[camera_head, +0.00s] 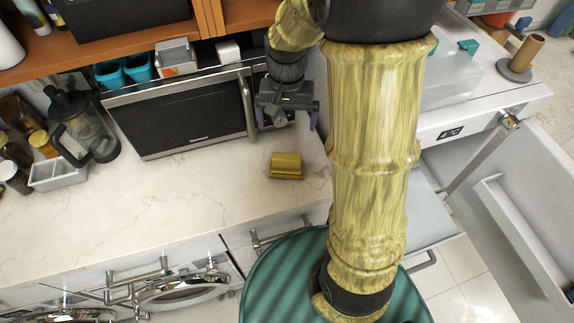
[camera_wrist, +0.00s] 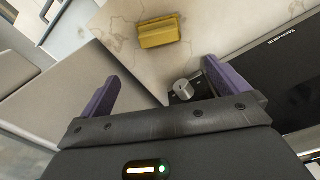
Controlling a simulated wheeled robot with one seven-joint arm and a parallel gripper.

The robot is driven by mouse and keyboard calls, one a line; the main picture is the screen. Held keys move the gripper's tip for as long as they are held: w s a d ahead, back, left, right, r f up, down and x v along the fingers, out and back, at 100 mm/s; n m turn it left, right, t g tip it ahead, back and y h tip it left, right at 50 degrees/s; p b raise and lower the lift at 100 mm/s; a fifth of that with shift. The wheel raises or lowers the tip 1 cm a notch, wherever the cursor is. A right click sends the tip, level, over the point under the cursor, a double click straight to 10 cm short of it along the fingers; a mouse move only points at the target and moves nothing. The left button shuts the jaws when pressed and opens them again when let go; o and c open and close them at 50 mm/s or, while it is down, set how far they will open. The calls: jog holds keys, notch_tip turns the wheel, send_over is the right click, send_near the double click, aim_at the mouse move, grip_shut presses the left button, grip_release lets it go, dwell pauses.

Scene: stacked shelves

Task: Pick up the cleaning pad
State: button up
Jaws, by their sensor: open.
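The cleaning pad (camera_head: 286,165) is a small yellow block lying on the pale marble counter, in front of the microwave's right side. My gripper (camera_head: 288,119) is above the counter by the microwave's right end, apart from the pad. In the wrist view my gripper (camera_wrist: 160,82) shows two purple fingers spread wide with nothing held between them.
A microwave (camera_head: 185,117) stands behind and left of the pad. A French press (camera_head: 80,125) and a white tray (camera_head: 57,174) sit farther left. The counter (camera_head: 200,193) around the pad is clear. A shelf (camera_head: 95,52) overhangs the back.

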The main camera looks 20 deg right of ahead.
aim_at(287, 155)
notch_tip(287, 155, down, 12)
jog(key=shift+f+p, duration=0.1)
jog(key=shift+p, duration=0.85)
jog(key=shift+s+a+f+p, duration=0.1)
jog(key=shift+s+f+p, duration=0.25)
jog(key=shift+f, duration=0.25)
notch_tip(287, 155, down, 3)
jog(key=shift+s+a+r+p, duration=0.1)
jog(key=shift+s+p, duration=0.05)
jog(key=shift+p, duration=0.4)
jog(key=shift+f, duration=0.55)
jog(key=c, duration=0.8)
